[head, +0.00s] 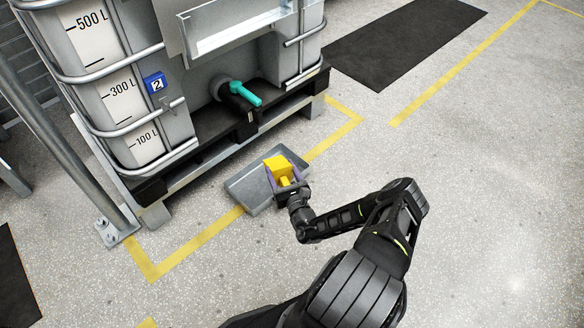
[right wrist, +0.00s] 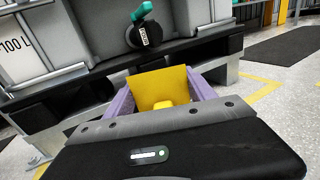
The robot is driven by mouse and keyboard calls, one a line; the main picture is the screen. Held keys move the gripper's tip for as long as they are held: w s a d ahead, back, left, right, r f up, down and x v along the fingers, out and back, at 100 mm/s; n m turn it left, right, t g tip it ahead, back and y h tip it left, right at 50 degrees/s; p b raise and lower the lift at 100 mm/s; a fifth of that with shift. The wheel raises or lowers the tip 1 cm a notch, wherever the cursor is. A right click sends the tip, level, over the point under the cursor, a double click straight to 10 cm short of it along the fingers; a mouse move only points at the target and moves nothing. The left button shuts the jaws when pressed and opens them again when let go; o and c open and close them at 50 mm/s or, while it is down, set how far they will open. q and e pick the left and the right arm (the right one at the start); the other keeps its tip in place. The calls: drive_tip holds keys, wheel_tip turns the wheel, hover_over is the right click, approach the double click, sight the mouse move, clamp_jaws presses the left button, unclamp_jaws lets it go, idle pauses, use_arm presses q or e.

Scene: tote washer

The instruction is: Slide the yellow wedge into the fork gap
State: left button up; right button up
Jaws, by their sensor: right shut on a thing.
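The yellow wedge (head: 279,167) is held in my right gripper (head: 286,170), low in front of the tank's black pallet. In the right wrist view the wedge (right wrist: 160,88) sits between the two purple fingers of my right gripper (right wrist: 160,95), which are shut on it. The black pallet (head: 205,148) under the tank has dark openings along its front, also in the right wrist view (right wrist: 75,95). I cannot tell which opening is the fork gap. The wedge appears apart from the pallet. My left gripper is not in view.
A grey metal tray (head: 245,190) lies on the floor below the gripper. The tank has a teal-handled valve (head: 245,94) above the pallet. A metal post (head: 60,140) stands at the left. Floor to the right is clear, with a dark mat (head: 400,40) further back.

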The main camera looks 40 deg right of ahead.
drive_tip(key=w+a+r+n+y, duration=0.1)
drive_tip(key=w+a+r+y, duration=0.1)
drive_tip(key=a+r, duration=0.35)
drive_tip(key=w+a+r+n+t+y, duration=0.1)
drive_tip(key=w+a+r+n+y, duration=0.15)
drive_tip(key=r, duration=0.65)
drive_tip(key=w+a+r+n+y, duration=0.1)
drive_tip(key=w+a+r+y, duration=0.2)
drive_tip(key=r, duration=0.5)
drive_tip(key=s+a+r+n+y, duration=0.2)
drive_tip(key=a+r+n+y, duration=0.1)
drive_tip(key=a+r, duration=1.2)
wheel_tip(320, 180, up, 4)
drive_tip(key=shift+s+a+f+g+y, duration=0.2)
drive_tip(key=shift+g+y, duration=0.2)
drive_tip(key=shift+y, duration=0.25)
drive_tip(key=shift+w, duration=0.1)
